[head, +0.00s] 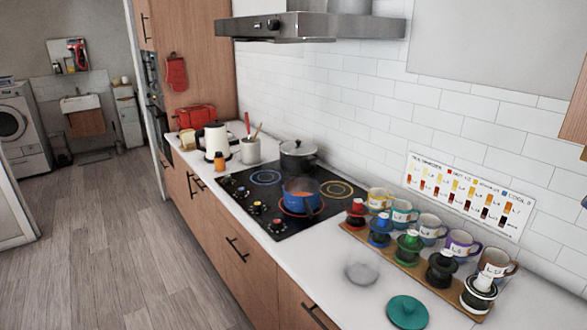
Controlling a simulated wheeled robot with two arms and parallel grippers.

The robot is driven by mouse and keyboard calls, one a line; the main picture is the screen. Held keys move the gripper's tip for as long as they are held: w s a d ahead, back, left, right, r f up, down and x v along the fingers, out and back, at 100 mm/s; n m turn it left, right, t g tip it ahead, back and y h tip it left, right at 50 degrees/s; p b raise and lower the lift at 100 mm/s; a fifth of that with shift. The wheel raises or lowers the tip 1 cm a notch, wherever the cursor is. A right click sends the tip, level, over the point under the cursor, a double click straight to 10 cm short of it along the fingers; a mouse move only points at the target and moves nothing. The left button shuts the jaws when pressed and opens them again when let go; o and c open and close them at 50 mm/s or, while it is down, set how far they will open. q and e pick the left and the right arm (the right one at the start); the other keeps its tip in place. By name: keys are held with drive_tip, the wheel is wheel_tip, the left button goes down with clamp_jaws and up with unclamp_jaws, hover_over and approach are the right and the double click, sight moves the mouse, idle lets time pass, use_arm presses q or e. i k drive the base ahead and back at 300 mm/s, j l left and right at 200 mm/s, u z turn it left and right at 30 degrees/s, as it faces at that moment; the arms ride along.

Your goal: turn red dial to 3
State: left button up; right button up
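A black cooktop (240,178) is set into the white counter, with several small dark dials along its front left edge. The nearest dial (277,226) appears to have a reddish mark, but it is too small to be sure that it is the red one or to read its setting. Another dial (256,208) shows yellowish colour. A blue pot (301,196) with orange contents stands on the burner with a red ring. Blue and yellow rings mark other burners. Neither of my grippers is in view.
A lidded dark pot (298,155) stands at the back of the cooktop. A wooden tray (408,262) with mugs and coloured-top items stands to the right. A teal lid (408,312) and a clear lid (362,273) lie on the counter. The floor (120,240) at left is clear.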

sight(277, 224)
drive_tip(key=i+j+u, duration=0.25)
drive_tip(key=i+j, duration=0.25)
drive_tip(key=j, duration=0.2)
drive_tip(key=i+j+u, duration=0.25)
drive_tip(key=i+j, duration=0.35)
